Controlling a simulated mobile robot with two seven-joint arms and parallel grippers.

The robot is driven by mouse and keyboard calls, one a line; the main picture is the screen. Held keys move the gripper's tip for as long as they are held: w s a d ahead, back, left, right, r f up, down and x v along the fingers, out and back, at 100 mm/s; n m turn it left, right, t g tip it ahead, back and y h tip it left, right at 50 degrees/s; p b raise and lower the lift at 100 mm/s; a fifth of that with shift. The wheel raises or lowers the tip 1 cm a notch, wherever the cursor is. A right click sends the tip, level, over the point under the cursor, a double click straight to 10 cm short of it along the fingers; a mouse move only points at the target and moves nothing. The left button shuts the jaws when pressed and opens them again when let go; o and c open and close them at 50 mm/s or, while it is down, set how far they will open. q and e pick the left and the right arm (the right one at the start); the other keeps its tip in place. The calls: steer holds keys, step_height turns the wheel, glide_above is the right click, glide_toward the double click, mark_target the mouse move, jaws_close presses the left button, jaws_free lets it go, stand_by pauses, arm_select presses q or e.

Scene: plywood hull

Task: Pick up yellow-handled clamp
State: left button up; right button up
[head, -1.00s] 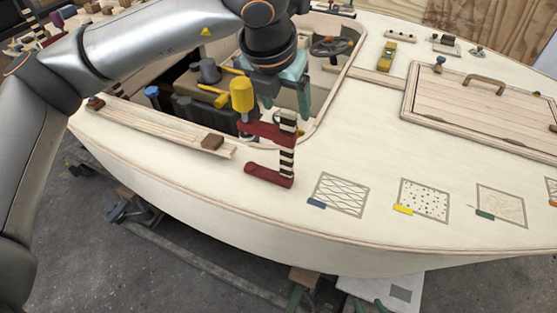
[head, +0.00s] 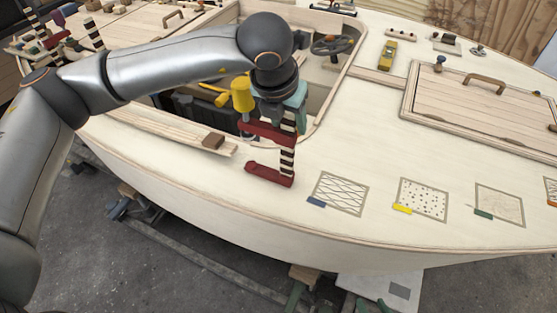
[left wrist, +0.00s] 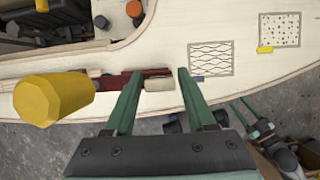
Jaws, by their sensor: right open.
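The yellow-handled clamp (head: 268,133) stands on the near deck edge of the hull, with a yellow handle, two red jaws and a dark-and-light striped bar. My left gripper (head: 290,100) is at the top of the striped bar, partly hidden by its own wrist. In the left wrist view the green fingers (left wrist: 158,72) are spread apart. The pale bar end of the clamp (left wrist: 158,84) shows in the gap between them, and its yellow handle is left of the fingers. I cannot tell whether a finger touches the bar.
The cockpit opening (head: 335,80) lies behind the clamp, with dark items and another yellow handle (head: 208,90) inside. A wooden strip with a brown block (head: 212,141) lies to the left. Patterned deck patches (head: 342,194) lie to the right on clear deck.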

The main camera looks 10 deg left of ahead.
arm_select(q)
jaws_close()
steer(key=shift+r, duration=0.1)
stand_by(1.0)
